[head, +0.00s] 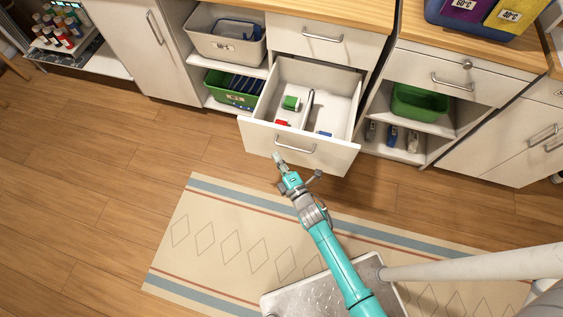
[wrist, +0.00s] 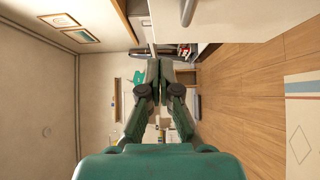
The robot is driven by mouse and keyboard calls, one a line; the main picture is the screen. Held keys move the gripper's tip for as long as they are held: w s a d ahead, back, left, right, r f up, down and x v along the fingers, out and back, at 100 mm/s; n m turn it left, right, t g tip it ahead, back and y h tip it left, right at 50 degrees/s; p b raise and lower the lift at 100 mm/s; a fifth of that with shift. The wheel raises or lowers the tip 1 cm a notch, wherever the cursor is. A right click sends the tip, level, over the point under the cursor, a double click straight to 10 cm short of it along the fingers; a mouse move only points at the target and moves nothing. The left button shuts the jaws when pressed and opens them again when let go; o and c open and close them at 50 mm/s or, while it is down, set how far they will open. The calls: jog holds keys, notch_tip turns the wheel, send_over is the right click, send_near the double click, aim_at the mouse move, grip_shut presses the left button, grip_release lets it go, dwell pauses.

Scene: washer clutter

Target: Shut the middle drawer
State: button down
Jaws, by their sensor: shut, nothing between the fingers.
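The middle drawer (head: 255,133) is pulled out of the white cabinet in the head view. Its front has a metal bar handle (head: 281,146). Inside are a divider, a green item (head: 291,103), a red item (head: 282,123) and a small blue item (head: 324,134). My gripper (head: 277,156) is shut and empty, just in front of the drawer front, near and below the handle in the picture. I cannot tell whether it touches the drawer. In the wrist view, my gripper (wrist: 166,62) has its fingers together, and a pale panel with a metal handle (wrist: 187,12) shows at the top.
A shut drawer (head: 330,34) is above the open one. Shelves with a grey bin (head: 228,46) and green bins (head: 232,94) (head: 420,100) flank it. A patterned rug (head: 195,240) lies on the wooden floor (head: 90,190), which is clear to the left.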

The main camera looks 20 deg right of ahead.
aim_at(268, 128)
jog(key=w, duration=0.3)
jog(key=w+d, duration=0.1)
jog(key=w, duration=0.4)
jog(key=shift+w+d, duration=0.2)
jog(key=shift+w, duration=0.15)
